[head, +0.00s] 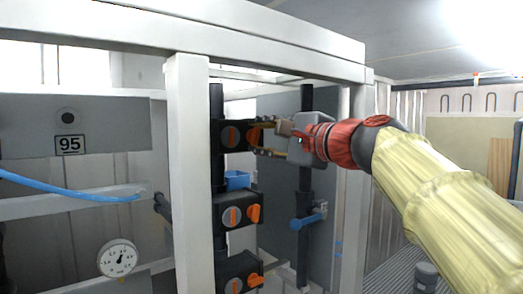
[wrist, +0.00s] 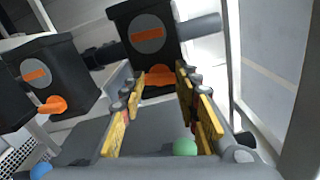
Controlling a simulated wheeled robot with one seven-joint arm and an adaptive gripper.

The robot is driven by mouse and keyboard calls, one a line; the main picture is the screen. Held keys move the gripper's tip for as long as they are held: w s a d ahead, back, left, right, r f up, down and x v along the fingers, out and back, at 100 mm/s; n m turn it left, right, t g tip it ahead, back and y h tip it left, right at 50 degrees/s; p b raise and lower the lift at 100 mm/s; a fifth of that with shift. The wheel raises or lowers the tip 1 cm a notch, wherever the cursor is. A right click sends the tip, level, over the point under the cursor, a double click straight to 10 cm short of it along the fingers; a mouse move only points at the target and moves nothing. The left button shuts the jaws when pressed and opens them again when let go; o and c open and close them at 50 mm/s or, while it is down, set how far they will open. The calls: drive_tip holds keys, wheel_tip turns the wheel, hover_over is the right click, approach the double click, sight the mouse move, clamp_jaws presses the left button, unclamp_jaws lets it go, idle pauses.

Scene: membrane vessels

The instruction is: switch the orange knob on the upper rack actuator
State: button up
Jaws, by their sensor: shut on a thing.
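The upper rack actuator (head: 232,136) is a black box with an orange bar on a grey disc, on a dark vertical pipe. It shows at the top centre in the wrist view (wrist: 146,36). Its orange knob (wrist: 160,77) lies between the fingertips and is partly hidden by them; in the head view the knob (head: 254,135) sits on the box's right side. My gripper (head: 261,138) reaches in from the right, its yellow fingers on either side of the knob. In the wrist view my gripper (wrist: 161,80) is shut on the knob.
Below stand a middle actuator (head: 233,212) and a lower actuator (head: 238,272), each with an orange knob. A white frame post (head: 190,170) stands close on the left. A blue valve handle (head: 305,221) is on a second pipe. A gauge (head: 118,258) is lower left.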

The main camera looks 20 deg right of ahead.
drive_tip(key=shift+n+b, duration=0.4)
drive_tip(key=shift+n, duration=0.1)
drive_tip(key=o, duration=0.9)
drive_tip(key=shift+c, duration=0.2)
drive_tip(key=v, duration=1.2)
